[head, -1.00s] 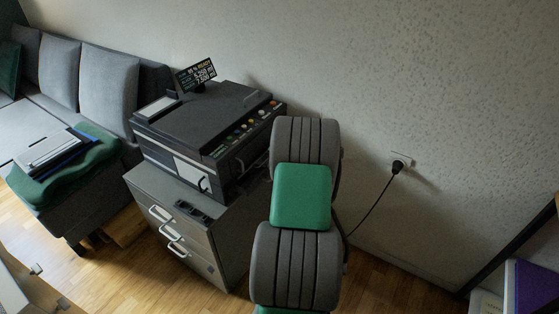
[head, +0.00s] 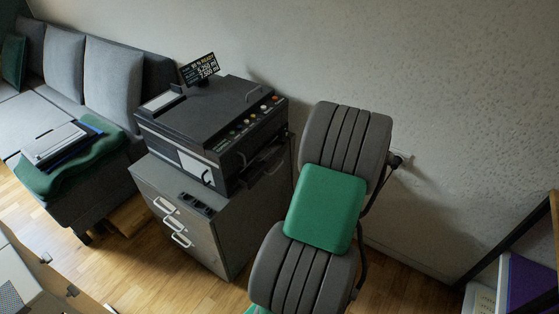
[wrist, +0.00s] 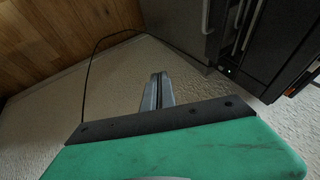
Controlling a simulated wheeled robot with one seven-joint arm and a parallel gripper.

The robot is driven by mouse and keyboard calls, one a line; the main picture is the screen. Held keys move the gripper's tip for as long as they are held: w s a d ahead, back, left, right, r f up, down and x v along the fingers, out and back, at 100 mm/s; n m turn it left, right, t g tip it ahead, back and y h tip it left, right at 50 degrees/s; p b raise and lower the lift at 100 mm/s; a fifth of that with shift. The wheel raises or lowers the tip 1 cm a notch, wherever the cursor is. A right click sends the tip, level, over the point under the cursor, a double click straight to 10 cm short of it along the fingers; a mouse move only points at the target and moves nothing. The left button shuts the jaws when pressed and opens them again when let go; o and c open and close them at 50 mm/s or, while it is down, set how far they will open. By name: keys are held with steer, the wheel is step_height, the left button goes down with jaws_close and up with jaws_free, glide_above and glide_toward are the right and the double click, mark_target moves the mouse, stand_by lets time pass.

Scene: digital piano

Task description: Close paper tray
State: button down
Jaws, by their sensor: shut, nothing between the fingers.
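The dark printer (head: 205,115) stands on a grey drawer cabinet (head: 235,235). Dark tray-like parts, perhaps the paper tray (head: 262,162), show at its right side; I cannot tell how far they stick out. A white panel with a handle (head: 196,166) is on its front. My gripper shows in the wrist view (wrist: 157,92), shut and empty, its fingers pointing toward the wall. In the head view it is hidden behind my grey and green arm. The printer's dark side (wrist: 288,50) is at the upper right of the wrist view, apart from the fingers.
A grey sofa (head: 110,70) with a green cushion (head: 50,180) stands at left. A shelf with a purple item (head: 530,285) is at lower right.

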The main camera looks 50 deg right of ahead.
steer(key=w+a+m+t+y, duration=0.2)
steer(key=a+m+t+y, duration=0.15)
steer(key=m, duration=0.35)
steer(key=m+y+b, duration=0.2)
steer(key=m+b, duration=0.1)
steer(key=m, duration=0.7)
glide_toward(263, 171)
steer(key=x, duration=0.5)
steer(key=shift+s+f, duration=0.15)
steer(key=shift+f, duration=0.15)
steer(key=shift+w, duration=0.45)
steer(key=shift+r, duration=0.1)
